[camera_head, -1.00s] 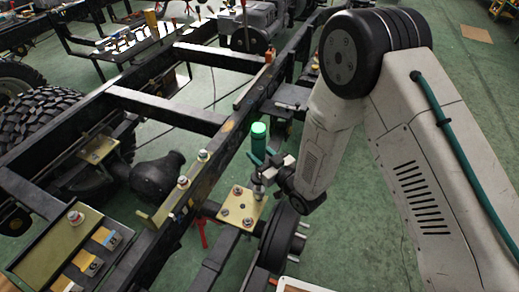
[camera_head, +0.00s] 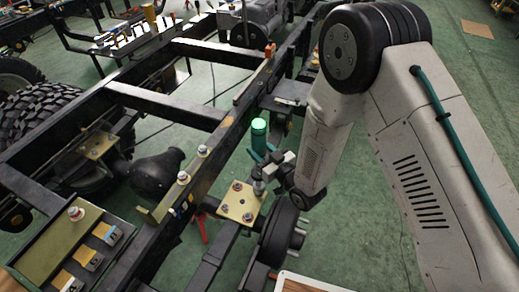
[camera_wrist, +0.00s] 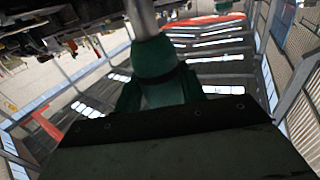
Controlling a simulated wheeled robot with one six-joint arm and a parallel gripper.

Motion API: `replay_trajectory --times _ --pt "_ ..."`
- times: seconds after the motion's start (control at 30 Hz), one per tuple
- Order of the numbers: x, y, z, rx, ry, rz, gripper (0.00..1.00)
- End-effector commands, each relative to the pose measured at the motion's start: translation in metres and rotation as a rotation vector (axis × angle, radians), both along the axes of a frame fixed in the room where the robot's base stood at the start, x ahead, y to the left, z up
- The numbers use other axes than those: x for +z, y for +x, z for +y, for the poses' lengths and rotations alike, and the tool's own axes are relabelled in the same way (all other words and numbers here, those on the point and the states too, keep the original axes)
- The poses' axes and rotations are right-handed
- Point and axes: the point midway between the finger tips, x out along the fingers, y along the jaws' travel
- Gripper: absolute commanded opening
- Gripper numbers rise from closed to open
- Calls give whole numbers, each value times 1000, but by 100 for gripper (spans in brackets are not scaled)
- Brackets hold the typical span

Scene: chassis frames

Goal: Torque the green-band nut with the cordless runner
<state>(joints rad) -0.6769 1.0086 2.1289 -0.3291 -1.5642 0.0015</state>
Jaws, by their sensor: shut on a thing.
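The cordless runner (camera_head: 258,138) is a green cylinder with a lit green top, standing upright in the head view. My gripper (camera_head: 272,165) is shut on it, and its lower end reaches down to the brass-coloured plate (camera_head: 241,205). Several nuts sit on that plate; the runner's tip is at the far right corner one, and I cannot tell whether it is seated. Which nut carries the green band is too small to tell. In the wrist view the runner's green body (camera_wrist: 158,70) and grey shaft (camera_wrist: 141,18) rise beyond the dark gripper body.
The black chassis frame (camera_head: 165,103) runs diagonally beside the plate. A black wheel hub (camera_head: 279,235) stands just right of the plate.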

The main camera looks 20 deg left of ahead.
Motion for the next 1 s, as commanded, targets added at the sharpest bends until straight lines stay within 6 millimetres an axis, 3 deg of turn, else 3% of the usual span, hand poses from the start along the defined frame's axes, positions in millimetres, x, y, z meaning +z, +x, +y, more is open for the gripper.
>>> replay_trajectory --times 1.0 --pt "-4 1 0 0 3 -3 0"
